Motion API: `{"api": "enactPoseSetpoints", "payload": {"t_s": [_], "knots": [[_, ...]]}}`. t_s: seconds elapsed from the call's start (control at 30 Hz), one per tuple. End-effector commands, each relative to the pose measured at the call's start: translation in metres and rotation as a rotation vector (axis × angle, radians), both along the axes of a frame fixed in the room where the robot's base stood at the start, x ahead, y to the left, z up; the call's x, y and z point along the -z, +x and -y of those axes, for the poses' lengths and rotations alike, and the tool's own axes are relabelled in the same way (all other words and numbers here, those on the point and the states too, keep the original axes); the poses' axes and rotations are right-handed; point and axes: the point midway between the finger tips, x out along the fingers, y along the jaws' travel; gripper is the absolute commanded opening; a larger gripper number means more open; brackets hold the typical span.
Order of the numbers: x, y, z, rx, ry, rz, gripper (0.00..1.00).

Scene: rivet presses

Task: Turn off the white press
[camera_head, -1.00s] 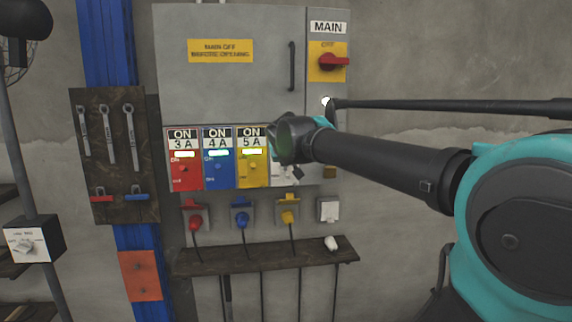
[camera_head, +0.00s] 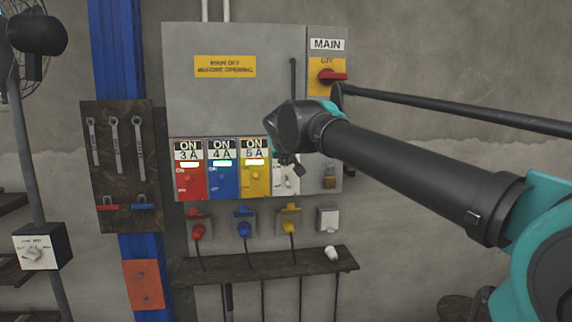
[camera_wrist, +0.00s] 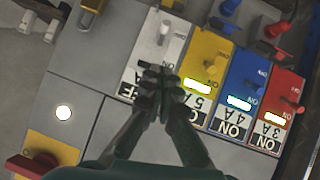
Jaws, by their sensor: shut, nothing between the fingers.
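The white switch panel (camera_head: 286,182) is the rightmost of the switches in the row on the grey cabinet, partly covered by my gripper in the head view. In the wrist view, the white panel (camera_wrist: 168,42) shows a white toggle near its end away from the label. My gripper (camera_wrist: 163,84) is shut and empty, over the label end of the white panel, beside the yellow one. It also shows in the head view (camera_head: 293,168). The white panel's label is half hidden; only part of its lettering shows. Its lamp is hidden, and contact cannot be told.
Red (camera_head: 189,182), blue (camera_head: 222,180) and yellow (camera_head: 255,178) panels beside it read ON with lit lamps. The main switch (camera_head: 330,76) has a red handle. Below are coloured plugs, an empty-looking white socket (camera_head: 328,219) and a shelf (camera_head: 270,264) bearing a white plug (camera_head: 331,253).

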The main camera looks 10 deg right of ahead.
Motion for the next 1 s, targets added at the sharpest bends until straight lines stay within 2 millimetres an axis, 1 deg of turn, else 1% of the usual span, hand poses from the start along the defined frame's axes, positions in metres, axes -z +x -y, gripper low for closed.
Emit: {"api": "enactPoseSetpoints", "payload": {"t_s": [0.03,0.1,0.3,0.67,0.73,0.77,0.87,0.97,1.0], "knots": [[-0.002,-0.009,-0.002,-0.003,-0.001,-0.001,0.00],[-0.006,-0.018,-0.003,-0.002,-0.001,0.000,0.00],[-0.011,-0.032,-0.005,-0.001,-0.001,0.001,0.00],[-0.011,-0.033,-0.005,0.001,-0.001,0.000,0.00],[-0.006,-0.033,-0.003,0.004,0.000,-0.006,0.00],[-0.001,-0.033,-0.002,0.007,0.001,-0.012,0.00],[0.030,-0.032,0.006,0.027,0.003,-0.051,0.00],[0.085,-0.036,0.020,0.056,0.009,-0.119,0.00],[0.110,-0.039,0.025,0.065,0.013,-0.152,0.00]]}}
